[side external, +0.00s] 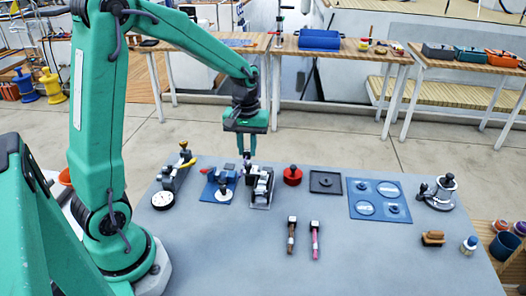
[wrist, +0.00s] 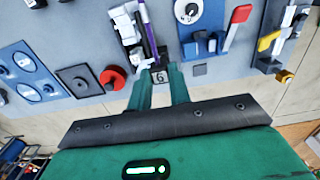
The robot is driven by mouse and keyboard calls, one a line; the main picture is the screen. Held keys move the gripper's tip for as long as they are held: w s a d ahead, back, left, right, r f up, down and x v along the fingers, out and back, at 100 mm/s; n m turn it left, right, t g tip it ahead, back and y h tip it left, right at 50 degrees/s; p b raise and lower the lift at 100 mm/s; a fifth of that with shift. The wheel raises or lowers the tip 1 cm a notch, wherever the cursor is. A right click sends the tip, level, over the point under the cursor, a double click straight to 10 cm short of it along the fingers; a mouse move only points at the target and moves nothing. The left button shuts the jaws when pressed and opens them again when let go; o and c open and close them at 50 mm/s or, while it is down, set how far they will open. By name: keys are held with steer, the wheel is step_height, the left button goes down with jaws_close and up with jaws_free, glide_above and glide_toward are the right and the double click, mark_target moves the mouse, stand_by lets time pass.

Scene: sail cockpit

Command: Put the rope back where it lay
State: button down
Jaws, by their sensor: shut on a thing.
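My gripper (side external: 246,157) points down just above the back edge of the grey worktop, behind a white and grey clutch-like fitting (side external: 260,187). In the side view only a small purple bit shows at the fingers. Whether the rope sits in the fitting or just above it, I cannot tell.
A blue-based device (side external: 220,186) stands left of the fitting, and a red round knob (side external: 292,175) stands right. Further right are a black square tray (side external: 325,182), a blue panel (side external: 379,199) and a winch (side external: 438,193). Two handled tools (side external: 314,240) lie in front; the worktop around them is clear.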

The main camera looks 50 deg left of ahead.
steer(key=s+d, duration=0.6)
steer(key=d, duration=0.5)
steer(key=s+d, duration=0.6)
steer(key=d, duration=0.5)
glide_above(260, 222)
step_height(260, 222, down, 7)
steer(key=shift+f, duration=0.1)
steer(key=shift+f, duration=0.1)
steer(key=shift+f, duration=1.9)
steer(key=shift+f, duration=0.1)
steer(key=c, duration=1.3)
jaws_free()
